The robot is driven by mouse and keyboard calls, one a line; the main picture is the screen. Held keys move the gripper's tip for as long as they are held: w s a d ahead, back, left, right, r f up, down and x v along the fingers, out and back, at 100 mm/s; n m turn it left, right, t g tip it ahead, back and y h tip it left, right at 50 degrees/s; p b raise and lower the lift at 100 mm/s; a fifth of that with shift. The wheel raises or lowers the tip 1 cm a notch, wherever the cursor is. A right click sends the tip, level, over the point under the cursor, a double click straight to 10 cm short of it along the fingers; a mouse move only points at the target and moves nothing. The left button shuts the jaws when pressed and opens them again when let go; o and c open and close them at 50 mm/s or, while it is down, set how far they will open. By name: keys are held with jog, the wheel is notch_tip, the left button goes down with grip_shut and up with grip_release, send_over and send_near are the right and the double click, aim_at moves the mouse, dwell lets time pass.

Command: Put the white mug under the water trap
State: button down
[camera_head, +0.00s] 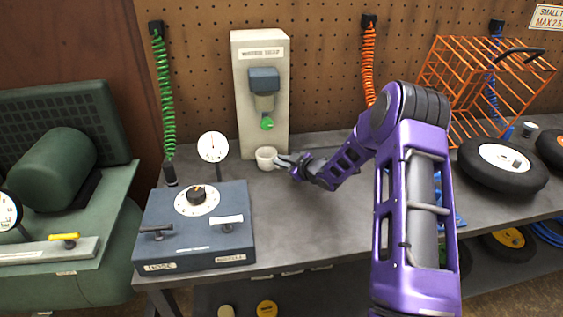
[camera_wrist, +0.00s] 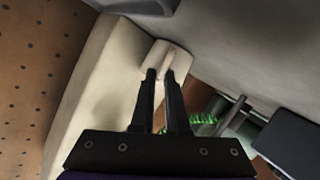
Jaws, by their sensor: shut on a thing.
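The white mug (camera_head: 265,158) stands upright at the foot of the water trap, on or just above the grey bench; I cannot tell which. The water trap (camera_head: 264,85) is a grey-blue unit with a green tip, fixed on a pale labelled upright board. The mug is below the green tip, in front of the board. My gripper (camera_head: 284,161) reaches in from the right and is shut on the mug's right side. In the wrist view the mug (camera_wrist: 164,60) is between my fingertips (camera_wrist: 162,75), close to the pale board.
A blue-grey box (camera_head: 195,225) with a dial and levers stands at the front left, with a round gauge (camera_head: 213,147) behind it. Black tyres (camera_head: 502,165) and an orange wire crate (camera_head: 470,90) are at the right. The bench (camera_head: 300,215) between is clear.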

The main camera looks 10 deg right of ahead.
jog(key=c, duration=0.9)
grip_release()
jog(key=v, duration=1.2)
jog(key=shift+p, duration=0.3)
